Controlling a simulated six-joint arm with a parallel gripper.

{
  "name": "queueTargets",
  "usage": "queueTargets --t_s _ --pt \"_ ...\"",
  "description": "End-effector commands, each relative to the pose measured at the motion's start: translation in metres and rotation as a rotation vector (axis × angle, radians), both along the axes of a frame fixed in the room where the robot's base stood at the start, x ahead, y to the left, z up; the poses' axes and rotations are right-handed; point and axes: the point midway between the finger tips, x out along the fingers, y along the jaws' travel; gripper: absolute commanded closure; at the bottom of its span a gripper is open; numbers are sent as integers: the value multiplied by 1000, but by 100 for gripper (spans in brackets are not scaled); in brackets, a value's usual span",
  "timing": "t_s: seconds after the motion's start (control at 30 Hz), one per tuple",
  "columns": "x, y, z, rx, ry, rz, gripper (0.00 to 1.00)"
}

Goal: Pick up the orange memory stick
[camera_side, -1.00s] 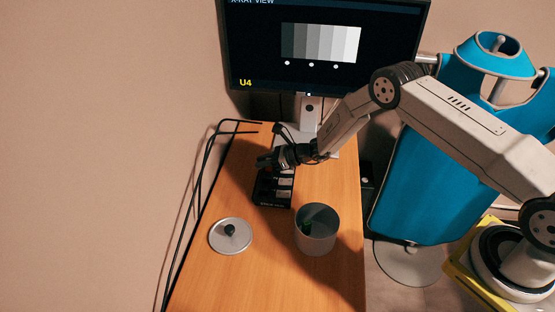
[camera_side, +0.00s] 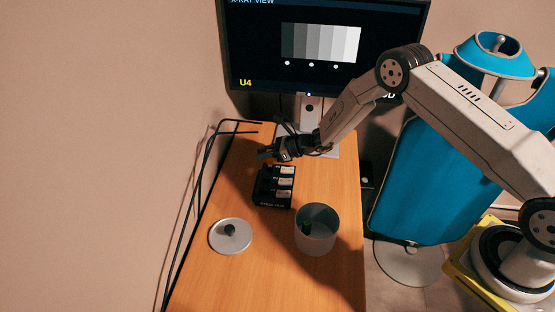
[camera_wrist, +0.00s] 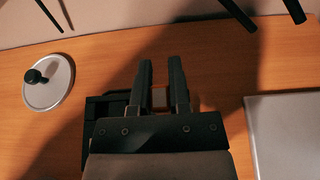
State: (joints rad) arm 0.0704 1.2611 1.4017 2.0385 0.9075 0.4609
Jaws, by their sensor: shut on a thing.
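My gripper (camera_side: 268,153) is above the back end of a small black rack (camera_side: 262,196) in the side view. The rack stands on the wooden table and holds several pale sticks. In the wrist view my two dark fingers (camera_wrist: 161,66) point away from the camera, with a small orange-brown piece, the orange memory stick (camera_wrist: 160,98), between them. My gripper is shut on it. The stick is mostly hidden by the fingers, and I cannot make it out in the side view. Part of the rack (camera_wrist: 100,107) shows beside and below the fingers in the wrist view.
An open grey can (camera_side: 316,243) and a round lid with a dark knob (camera_side: 230,236) stand in front of the rack on the table (camera_side: 270,275). A monitor (camera_side: 255,50) stands behind. Black cables (camera_side: 203,165) run along the left edge. A blue apron (camera_side: 425,180) hangs right.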

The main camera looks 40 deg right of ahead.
Motion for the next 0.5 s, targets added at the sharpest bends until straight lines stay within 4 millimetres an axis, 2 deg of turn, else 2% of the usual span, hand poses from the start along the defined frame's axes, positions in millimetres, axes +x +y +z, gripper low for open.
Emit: queueTargets --t_s 0.5 --pt "-51 -6 58 1 1 -2 100"
